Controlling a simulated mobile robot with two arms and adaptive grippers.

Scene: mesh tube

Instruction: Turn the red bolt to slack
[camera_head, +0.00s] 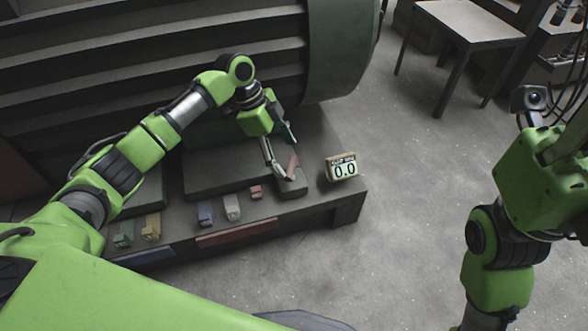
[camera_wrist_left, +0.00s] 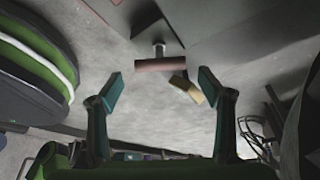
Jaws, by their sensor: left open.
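The red bolt (camera_head: 293,165) stands on a small grey block near the right end of the bench. In the left wrist view it shows as a dull red crossbar (camera_wrist_left: 160,65) on a short grey stem. My left gripper (camera_head: 284,160) is open just above and beside the bolt. In the left wrist view, its two teal fingertips (camera_wrist_left: 160,85) are spread wide, with the crossbar ahead between them and apart from both. My right arm stands at the right edge of the head view; its gripper does not show.
A display box (camera_head: 342,168) reading 0.0 stands right of the bolt, near the bench's (camera_head: 345,205) right end. Several small coloured blocks, among them a white one (camera_head: 232,207), line the front. A large ribbed cylinder (camera_head: 340,50) rises behind. A table (camera_head: 470,22) stands farther back.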

